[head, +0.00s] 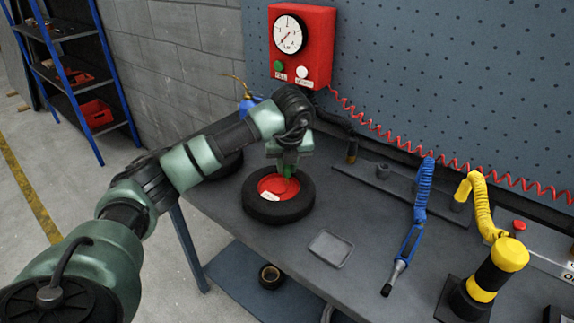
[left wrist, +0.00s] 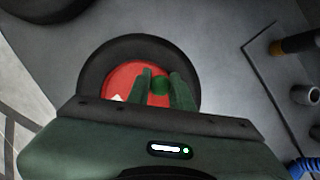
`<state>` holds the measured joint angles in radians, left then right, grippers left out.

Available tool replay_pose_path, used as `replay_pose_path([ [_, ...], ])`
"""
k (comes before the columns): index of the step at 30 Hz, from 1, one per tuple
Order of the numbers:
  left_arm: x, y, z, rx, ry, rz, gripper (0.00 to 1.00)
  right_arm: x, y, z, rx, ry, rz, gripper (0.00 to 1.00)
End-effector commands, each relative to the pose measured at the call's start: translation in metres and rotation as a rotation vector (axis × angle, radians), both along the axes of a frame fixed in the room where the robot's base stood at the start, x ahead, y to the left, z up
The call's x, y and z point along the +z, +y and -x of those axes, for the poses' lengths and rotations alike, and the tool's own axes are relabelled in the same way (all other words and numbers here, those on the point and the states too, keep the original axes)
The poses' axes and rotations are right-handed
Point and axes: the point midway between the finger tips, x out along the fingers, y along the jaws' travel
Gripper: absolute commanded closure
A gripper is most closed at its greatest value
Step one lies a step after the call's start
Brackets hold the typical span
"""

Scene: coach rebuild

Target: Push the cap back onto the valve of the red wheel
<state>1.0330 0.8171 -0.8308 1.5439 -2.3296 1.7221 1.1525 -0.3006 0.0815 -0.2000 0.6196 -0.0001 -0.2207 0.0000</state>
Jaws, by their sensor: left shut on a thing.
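The red wheel (head: 266,186) lies flat on the grey workbench, a red hub inside a black tyre, with a small pale label on the hub. It also shows in the left wrist view (left wrist: 122,82). My left gripper (head: 288,174) points down over the hub, its green fingers at the wheel. In the left wrist view, the fingers (left wrist: 162,77) are shut on a small round green piece, which looks like the cap (left wrist: 160,86). The valve is hidden under the gripper, and I cannot tell whether the cap touches it. My right gripper is not in view.
A shallow grey tray (head: 331,248) lies right of the wheel. A red gauge box (head: 302,47) hangs on the wall behind. A dark tyre (head: 224,166) is partly behind my arm.

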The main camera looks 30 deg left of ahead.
Motion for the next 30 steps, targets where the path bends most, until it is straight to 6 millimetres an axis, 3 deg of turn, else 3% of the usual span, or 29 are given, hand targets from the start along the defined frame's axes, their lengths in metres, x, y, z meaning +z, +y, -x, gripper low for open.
replay_pose_path([
  [22,-0.014,0.0,0.0,0.0,0.0,0.0,1.0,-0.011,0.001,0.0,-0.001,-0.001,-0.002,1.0],
  [23,-0.014,0.0,0.0,0.0,0.0,0.0,0.73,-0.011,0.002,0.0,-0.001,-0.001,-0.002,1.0],
  [25,-0.013,0.0,0.0,0.0,-0.001,0.001,0.54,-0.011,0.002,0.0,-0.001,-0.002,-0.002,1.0],
  [30,-0.013,-0.001,-0.001,-0.002,-0.002,0.003,0.53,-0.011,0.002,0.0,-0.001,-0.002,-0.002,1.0],
])
